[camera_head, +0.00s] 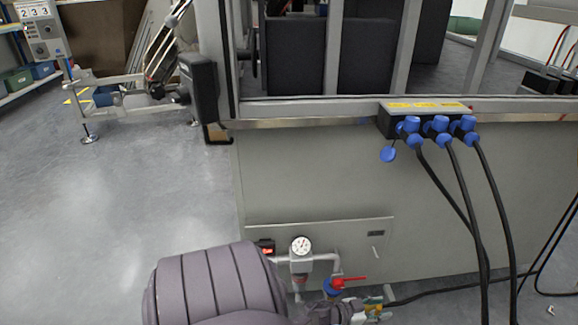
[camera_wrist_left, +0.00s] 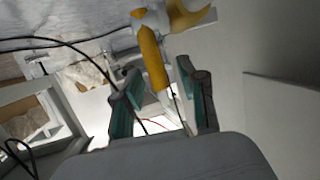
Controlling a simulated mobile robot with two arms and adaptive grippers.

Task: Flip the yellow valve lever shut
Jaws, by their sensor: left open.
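The yellow valve lever (camera_wrist_left: 152,62) shows in the left wrist view, reaching from a pale valve body toward the space between my fingers. My left gripper (camera_wrist_left: 159,78) is open, with one teal-padded finger on each side of the lever. I cannot tell whether either finger touches it. In the head view my left gripper (camera_head: 368,312) is low in the picture, by a small yellow part (camera_head: 373,300) that is partly hidden. My left arm covers the area left of it. My right gripper is not in view.
A red-handled valve (camera_head: 350,281) and a pressure gauge (camera_head: 301,246) sit on piping close above my gripper. A grey cabinet (camera_head: 320,190) stands behind. Black cables (camera_head: 465,200) hang from a blue-capped socket box (camera_head: 428,122) at right. The floor at left is clear.

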